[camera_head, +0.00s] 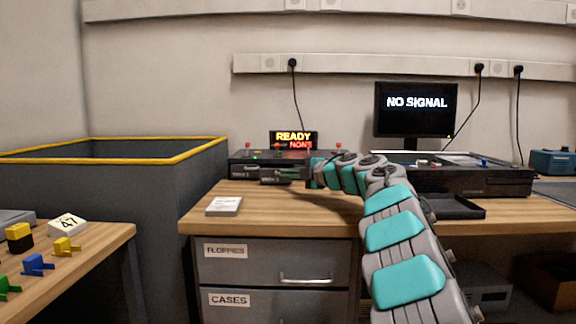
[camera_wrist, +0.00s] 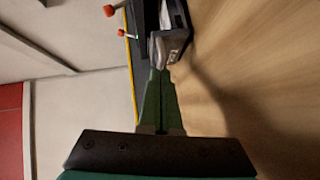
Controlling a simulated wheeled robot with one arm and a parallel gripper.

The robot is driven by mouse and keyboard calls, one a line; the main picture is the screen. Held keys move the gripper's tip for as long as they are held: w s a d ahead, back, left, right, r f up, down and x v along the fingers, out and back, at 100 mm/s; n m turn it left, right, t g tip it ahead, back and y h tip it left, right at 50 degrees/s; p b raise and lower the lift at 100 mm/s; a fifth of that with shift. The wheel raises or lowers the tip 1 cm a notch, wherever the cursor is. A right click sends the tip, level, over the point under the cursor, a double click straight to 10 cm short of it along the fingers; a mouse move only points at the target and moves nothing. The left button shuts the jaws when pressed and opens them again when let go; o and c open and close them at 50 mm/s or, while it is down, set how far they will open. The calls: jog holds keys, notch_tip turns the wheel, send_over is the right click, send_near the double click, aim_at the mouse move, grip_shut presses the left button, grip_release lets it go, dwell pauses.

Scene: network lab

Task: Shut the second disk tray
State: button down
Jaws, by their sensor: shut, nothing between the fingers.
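A low dark disk unit (camera_head: 240,158) with red-knobbed levers stands at the back left of the desk. Its front shows a first disk tray (camera_head: 243,172) at the left and a second disk tray (camera_head: 272,180) beside it. The second tray's front seems to stand out a little. My gripper (camera_head: 281,174) is shut and empty, reaching left along the unit's front at the second tray. In the wrist view my shut fingers (camera_wrist: 160,73) point at a grey tray front (camera_wrist: 172,48) with a small label. The tips are at or very near its edge; contact is unclear. My arm hides the unit's right part.
A sign (camera_head: 293,140) reads READY and NONE. A white card (camera_head: 224,206) lies on the desk (camera_head: 270,203). At the right are a larger dark unit (camera_head: 480,182), a flat dark tray (camera_head: 455,207) and a NO SIGNAL monitor (camera_head: 416,112).

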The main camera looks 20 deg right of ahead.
aim_at(289, 181)
jog(key=w+p, duration=0.1)
jog(key=p, duration=0.1)
jog(key=w+d+p, duration=0.1)
jog(key=p, duration=0.1)
jog(key=w+r+p, duration=0.1)
jog(key=w+p, duration=0.1)
jog(key=shift+d+p, duration=0.2)
jog(key=shift+p, duration=0.15)
jog(key=w+p, duration=0.2)
jog(key=p, duration=0.1)
jog(key=shift+d+f, duration=0.2)
jog(key=shift+w+d+f+p, duration=0.1)
jog(key=shift+d+f+p, duration=0.05)
jog(key=shift+f+p, duration=0.15)
